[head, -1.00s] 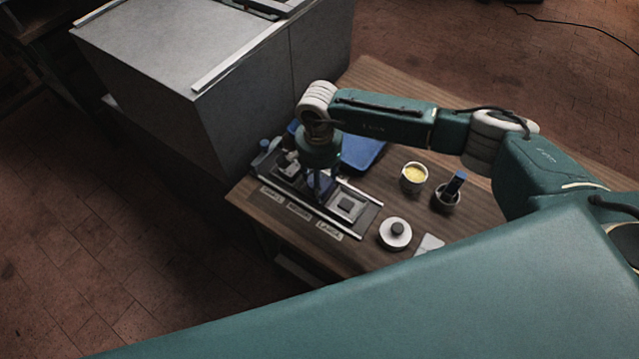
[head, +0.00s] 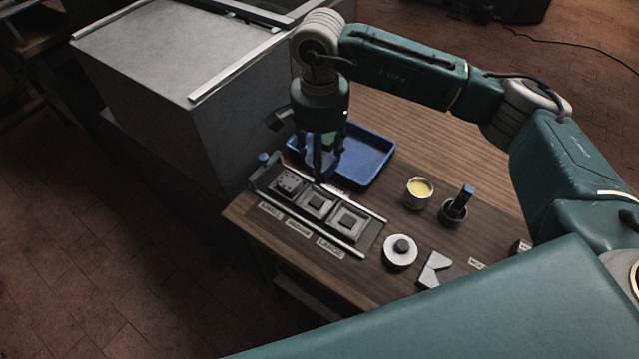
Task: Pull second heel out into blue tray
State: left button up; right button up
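The blue tray (head: 374,176) lies on the wooden table behind the mould rack. My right gripper (head: 325,172) points down over the tray's near left part, close to the rack's back edge. Its fingers hide part of the tray. A bluish-green patch shows between the fingers; I cannot tell whether it is a held heel or the tray behind. Three square grey moulds sit in a row in the rack: small (head: 287,183), medium (head: 315,205) and large (head: 348,224). The medium and large ones have dark square centres. No heel is clearly visible. My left gripper is not in view.
A big grey cabinet (head: 180,70) stands left of the table. Right of the rack are a cup of yellow stuff (head: 419,191), a dark pot with a blue-handled tool (head: 455,209), a round white lidded piece (head: 400,250) and a pale notched plate (head: 434,269).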

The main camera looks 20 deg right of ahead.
notch_tip(320, 180, up, 5)
jog(key=shift+r+b, duration=0.15)
jog(key=shift+b, duration=0.35)
jog(key=shift+r+p, duration=0.5)
jog(key=shift+r, duration=1.2)
